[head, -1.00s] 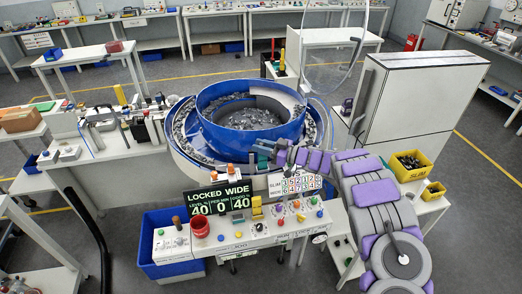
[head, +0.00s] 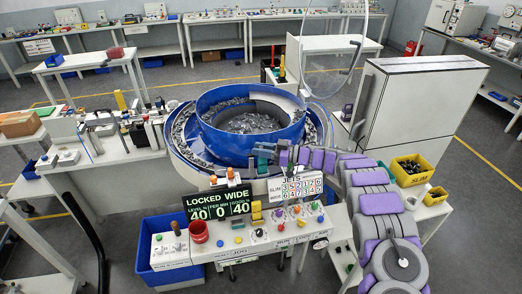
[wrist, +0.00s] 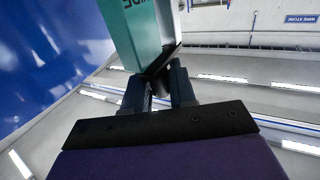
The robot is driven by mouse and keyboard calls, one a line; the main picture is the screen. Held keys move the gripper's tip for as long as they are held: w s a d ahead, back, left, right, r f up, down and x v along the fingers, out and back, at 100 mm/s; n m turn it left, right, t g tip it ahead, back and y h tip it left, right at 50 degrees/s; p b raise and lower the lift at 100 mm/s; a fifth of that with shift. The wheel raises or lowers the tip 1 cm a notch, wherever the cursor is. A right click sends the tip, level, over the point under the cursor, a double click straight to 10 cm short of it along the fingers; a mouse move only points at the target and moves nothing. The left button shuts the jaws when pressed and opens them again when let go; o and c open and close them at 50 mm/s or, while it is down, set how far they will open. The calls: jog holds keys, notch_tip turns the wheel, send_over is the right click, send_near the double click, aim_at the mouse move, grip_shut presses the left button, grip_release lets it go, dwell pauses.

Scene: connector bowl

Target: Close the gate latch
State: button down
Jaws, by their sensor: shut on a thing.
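I cannot tell for certain that this is the gate latch. In the head view my gripper (head: 283,154) is at the front right rim of the blue feeder bowl (head: 212,135), next to small teal parts (head: 263,156). The display (head: 217,204) reads "LOCKED WIDE".
The "JETS" number board (head: 296,187) is just under my gripper. A clear hinged cover (head: 333,72) rises behind the bowl at right. A grey cabinet (head: 412,110) stands farther right.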

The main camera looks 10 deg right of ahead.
jog(key=c, duration=1)
grip_release()
jog(key=shift+w+d, duration=0.1)
jog(key=shift+w, duration=0.05)
jog(key=shift+c, duration=0.2)
jog(key=v, duration=1.7)
jog(key=shift+d, duration=0.25)
jog(key=shift+f, duration=0.1)
